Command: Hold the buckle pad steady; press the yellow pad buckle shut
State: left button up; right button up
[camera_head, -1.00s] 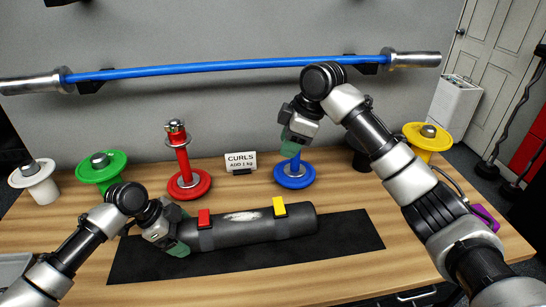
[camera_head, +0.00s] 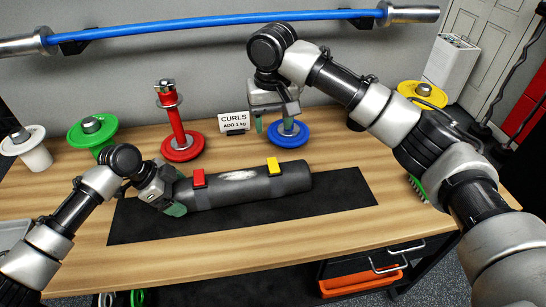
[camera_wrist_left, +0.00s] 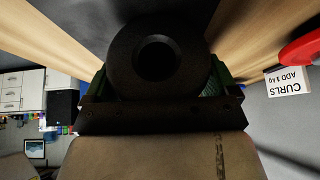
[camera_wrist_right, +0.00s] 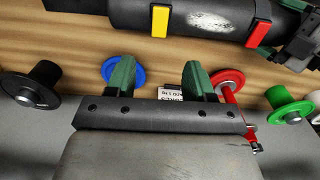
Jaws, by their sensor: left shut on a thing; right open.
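The dark grey cylindrical buckle pad (camera_head: 243,190) lies on a black mat (camera_head: 335,201) on the wooden bench. A red buckle (camera_head: 199,179) sits near its left end and the yellow buckle (camera_head: 273,166) nearer its right end; both also show in the right wrist view, yellow (camera_wrist_right: 160,20) and red (camera_wrist_right: 259,31). My left gripper (camera_head: 177,193) is shut on the pad's left end; the left wrist view shows the round pad end (camera_wrist_left: 157,55) between the fingers. My right gripper (camera_head: 274,125) is open and empty, above and behind the pad near the blue plate stand.
Behind the pad stand a red plate post (camera_head: 180,145), a blue plate (camera_head: 288,133), a CURLS sign (camera_head: 234,122), and green (camera_head: 92,132), white (camera_head: 28,147) and yellow (camera_head: 422,95) plates. A blue barbell (camera_head: 210,23) hangs on the wall. The mat's right end is clear.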

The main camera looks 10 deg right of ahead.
aim_at(273, 164)
notch_tip(273, 164, down, 12)
jog(key=shift+r, duration=0.25)
jog(key=c, duration=0.9)
jog(key=shift+w+f+g, duration=0.1)
jog(key=shift+f+g, duration=0.1)
jog(key=shift+g, duration=0.4)
jog(key=shift+w+f+g, duration=0.1)
jog(key=shift+f+g, duration=0.05)
jog(key=shift+g, duration=0.45)
